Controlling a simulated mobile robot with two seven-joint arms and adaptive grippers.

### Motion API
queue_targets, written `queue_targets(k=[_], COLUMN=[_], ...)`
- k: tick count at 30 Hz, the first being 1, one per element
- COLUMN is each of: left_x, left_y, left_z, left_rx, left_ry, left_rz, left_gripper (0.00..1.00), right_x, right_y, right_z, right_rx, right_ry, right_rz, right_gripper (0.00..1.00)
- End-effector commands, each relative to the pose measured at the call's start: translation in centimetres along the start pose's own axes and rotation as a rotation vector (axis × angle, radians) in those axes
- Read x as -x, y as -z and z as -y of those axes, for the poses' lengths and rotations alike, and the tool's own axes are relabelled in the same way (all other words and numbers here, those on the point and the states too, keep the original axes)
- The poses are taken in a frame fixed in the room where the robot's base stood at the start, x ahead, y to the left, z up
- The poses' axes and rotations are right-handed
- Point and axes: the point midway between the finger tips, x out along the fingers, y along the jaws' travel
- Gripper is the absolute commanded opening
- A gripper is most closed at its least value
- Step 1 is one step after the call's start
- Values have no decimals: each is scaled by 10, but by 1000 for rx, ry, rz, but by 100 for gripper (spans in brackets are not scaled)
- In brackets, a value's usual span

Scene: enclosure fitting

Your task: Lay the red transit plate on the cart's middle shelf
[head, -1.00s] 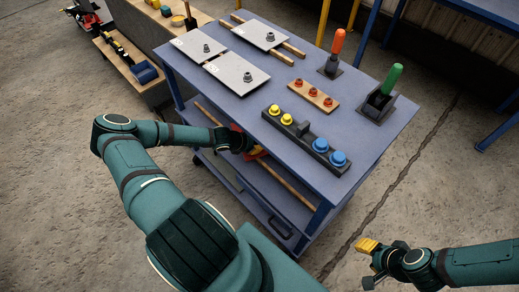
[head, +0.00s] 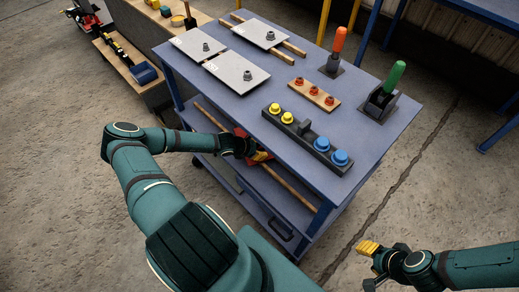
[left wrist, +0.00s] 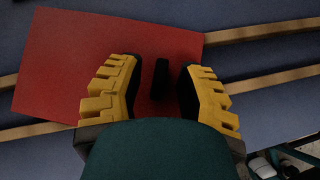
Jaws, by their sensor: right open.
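The red transit plate (left wrist: 65,75) lies across two wooden strips (left wrist: 262,78) on a shelf of the blue cart below its top, turned slightly askew to them. A dark upright knob (left wrist: 161,80) stands on it. My left gripper (left wrist: 158,70) is open over the plate, its yellow fingers on either side of the knob, with a gap on each side. In the head view my left gripper (head: 248,148) reaches under the cart's top, and only a little red shows there. My right gripper (head: 368,258) is open and empty, off the cart's right side.
The cart's top (head: 215,105) holds grey plates (head: 237,73), a dark block with yellow and blue knobs (head: 305,140), a wooden strip with red knobs (head: 314,95), and orange (head: 338,45) and green (head: 392,78) handles. The top edge overhangs my left gripper.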

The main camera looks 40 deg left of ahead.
Motion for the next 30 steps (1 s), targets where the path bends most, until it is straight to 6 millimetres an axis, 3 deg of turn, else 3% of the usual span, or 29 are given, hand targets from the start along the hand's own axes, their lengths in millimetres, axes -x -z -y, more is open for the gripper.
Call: queue_targets(k=[12, 24, 30], left_x=[8, 87, 115], left_y=[-6, -6, -6], left_z=[-1, -2, -1], left_rx=[2, 0, 0], left_ry=[-1, -2, -1], left_rz=[0, -2, 0], left_gripper=[34, 34, 34], right_x=[3, 26, 32], right_y=[0, -2, -3], right_z=[1, 10, 12], right_rx=[0, -2, -2], right_ry=[0, 1, 1], right_rz=[1, 12, 16], right_gripper=[47, 47, 47])
